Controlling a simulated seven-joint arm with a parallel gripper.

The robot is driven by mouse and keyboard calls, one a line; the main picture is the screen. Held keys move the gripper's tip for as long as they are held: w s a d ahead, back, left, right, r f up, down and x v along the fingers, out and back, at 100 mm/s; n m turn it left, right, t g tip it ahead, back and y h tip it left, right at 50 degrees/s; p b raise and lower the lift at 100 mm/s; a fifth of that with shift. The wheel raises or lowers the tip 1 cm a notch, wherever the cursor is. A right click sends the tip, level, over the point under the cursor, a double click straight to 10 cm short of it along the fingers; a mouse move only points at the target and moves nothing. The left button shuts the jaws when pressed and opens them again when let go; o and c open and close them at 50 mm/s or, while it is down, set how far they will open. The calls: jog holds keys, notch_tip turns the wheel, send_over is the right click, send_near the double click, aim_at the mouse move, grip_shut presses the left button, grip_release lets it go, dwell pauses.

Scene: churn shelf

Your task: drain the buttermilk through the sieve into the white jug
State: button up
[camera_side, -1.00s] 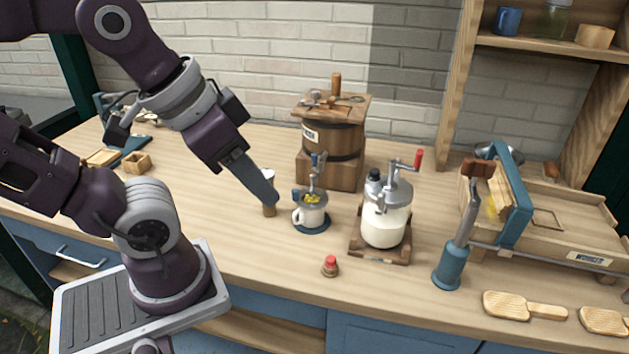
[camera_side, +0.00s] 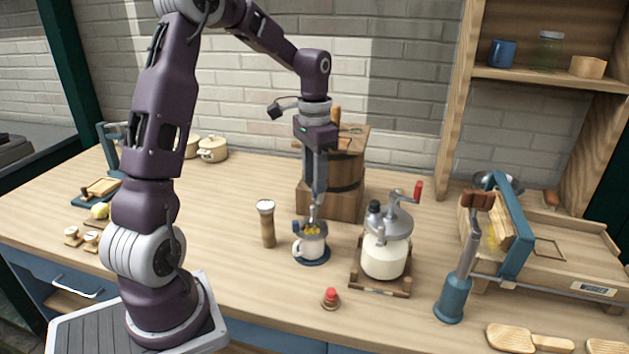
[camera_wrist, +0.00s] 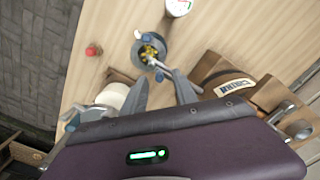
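The white jug (camera_side: 303,247) stands upright on a round blue base on the counter. The sieve (camera_side: 311,228) sits over its mouth with yellow grains in it; the grains also show in the wrist view (camera_wrist: 148,51). A grey upright handle (camera_side: 313,212) rises beside the sieve. My gripper (camera_side: 316,198) points down just above the sieve, at the upper part of this handle. In the wrist view my gripper (camera_wrist: 160,77) has its fingers spread, with the handle's end near the gap between the tips. The buttermilk inside the jug is hidden.
A wooden shaker (camera_side: 267,226) stands left of the jug. A wooden barrel churn (camera_side: 345,170) is behind my gripper. A small red-topped stopper (camera_side: 331,298) lies in front.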

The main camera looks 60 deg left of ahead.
jog(key=shift+f, duration=0.65)
grip_shut()
jog(key=shift+a+m, duration=0.95)
jog(key=shift+m, duration=2)
jog(key=shift+a+m, duration=0.95)
jog(key=shift+m, duration=2.05)
jog(key=shift+a+m, duration=0.95)
jog(key=shift+m, duration=2)
jog(key=shift+w+r, duration=0.1)
